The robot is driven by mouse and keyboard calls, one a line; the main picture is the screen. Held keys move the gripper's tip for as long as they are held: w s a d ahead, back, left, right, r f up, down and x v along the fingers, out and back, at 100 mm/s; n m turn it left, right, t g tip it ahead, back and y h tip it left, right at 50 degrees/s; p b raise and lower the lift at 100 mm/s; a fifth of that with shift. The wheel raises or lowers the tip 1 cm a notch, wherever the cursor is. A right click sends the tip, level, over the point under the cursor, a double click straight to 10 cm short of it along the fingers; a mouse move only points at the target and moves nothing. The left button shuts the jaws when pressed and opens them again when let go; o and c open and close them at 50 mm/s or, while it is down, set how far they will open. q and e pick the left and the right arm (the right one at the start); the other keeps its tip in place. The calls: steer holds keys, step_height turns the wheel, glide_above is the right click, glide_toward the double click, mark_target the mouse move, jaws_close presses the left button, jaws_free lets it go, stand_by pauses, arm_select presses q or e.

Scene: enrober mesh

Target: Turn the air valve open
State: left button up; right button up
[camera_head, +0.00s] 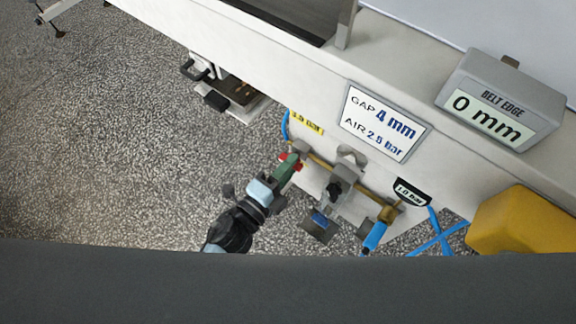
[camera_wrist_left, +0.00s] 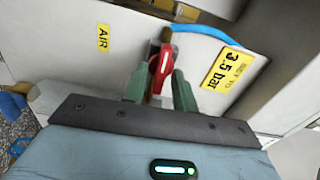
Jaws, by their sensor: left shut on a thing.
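The air valve's red lever (camera_wrist_left: 160,69), with a white stripe, stands roughly upright in the left wrist view. A yellow AIR label (camera_wrist_left: 103,38) is on the panel to its left. My left gripper (camera_wrist_left: 160,88) is shut on the lever, with one green finger on each side of it. In the head view, the green fingers of my left gripper (camera_head: 288,168) reach the red lever (camera_head: 293,157) at the left end of a brass pipe (camera_head: 322,162). The fingers partly hide the lever there. My right gripper is not in view.
A yellow 3.5 bar tag (camera_wrist_left: 229,70) and a blue hose (camera_wrist_left: 205,33) are right of the lever. In the head view, a grey fitting (camera_head: 340,186), a 1.0 bar gauge (camera_head: 410,191) and a yellow box (camera_head: 525,222) lie further right. Open floor (camera_head: 110,150) is left.

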arm_select(q)
steer(key=shift+m, duration=0.4)
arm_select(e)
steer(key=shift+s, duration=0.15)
arm_select(q)
steer(key=o, duration=0.6)
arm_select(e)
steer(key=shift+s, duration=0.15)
arm_select(q)
steer(key=v, duration=0.8)
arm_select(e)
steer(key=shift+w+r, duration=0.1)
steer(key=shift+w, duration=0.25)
arm_select(q)
steer(key=shift+w, duration=0.1)
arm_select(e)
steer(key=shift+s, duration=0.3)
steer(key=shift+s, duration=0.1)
